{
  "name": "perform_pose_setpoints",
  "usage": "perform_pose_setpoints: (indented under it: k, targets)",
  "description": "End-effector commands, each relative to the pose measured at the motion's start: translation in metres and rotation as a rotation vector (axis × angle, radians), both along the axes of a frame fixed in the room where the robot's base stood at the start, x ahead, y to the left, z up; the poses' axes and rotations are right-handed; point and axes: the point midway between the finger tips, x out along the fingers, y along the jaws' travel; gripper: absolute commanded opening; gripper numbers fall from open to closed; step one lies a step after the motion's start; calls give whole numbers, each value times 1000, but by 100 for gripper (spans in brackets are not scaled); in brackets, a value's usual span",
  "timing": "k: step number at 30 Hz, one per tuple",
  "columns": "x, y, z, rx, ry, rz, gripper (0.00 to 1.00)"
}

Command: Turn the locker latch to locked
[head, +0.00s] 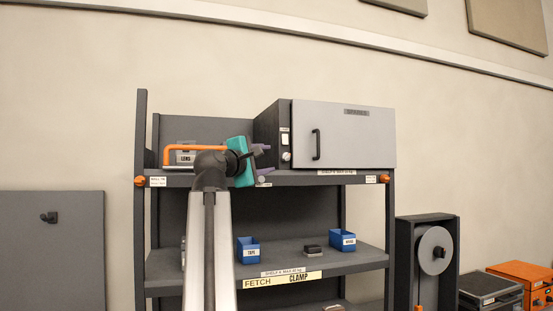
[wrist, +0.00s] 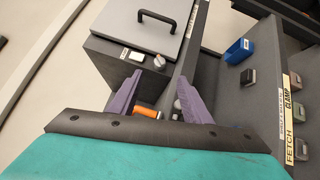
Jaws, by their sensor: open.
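The locker (head: 345,135) stands on the top shelf with its grey door shut. Its latch (head: 286,156) is a small pale knob on the dark strip left of the door, under a small white label. In the wrist view the latch (wrist: 159,62) shows just beyond the fingertips, with the label (wrist: 132,54) beside it. My gripper (head: 266,160) is left of the latch, its teal body and purple fingers apart from the locker. In the wrist view my gripper (wrist: 160,76) is open, with no object gripped. The latch's turned position is too small to tell.
A bin marked LENS (head: 185,158) and an orange bar (head: 195,147) are at the top shelf's left. The door has a black handle (head: 316,144). Blue bins (head: 248,252) stand on the lower shelf. An orange cylinder (wrist: 147,112) lies below the fingers' line of view.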

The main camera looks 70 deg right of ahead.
Motion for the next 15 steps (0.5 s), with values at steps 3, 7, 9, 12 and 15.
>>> perform_pose_setpoints:
  k: [3, 7, 9, 12, 15]
  targets:
    - [3, 1, 0, 1, 0, 4, 44]
    - [5, 2, 0, 0, 0, 7, 44]
    - [5, 1, 0, 0, 0, 8, 44]
    - [5, -4, 1, 1, 0, 9, 44]
    - [5, -11, 2, 2, 0, 9, 44]
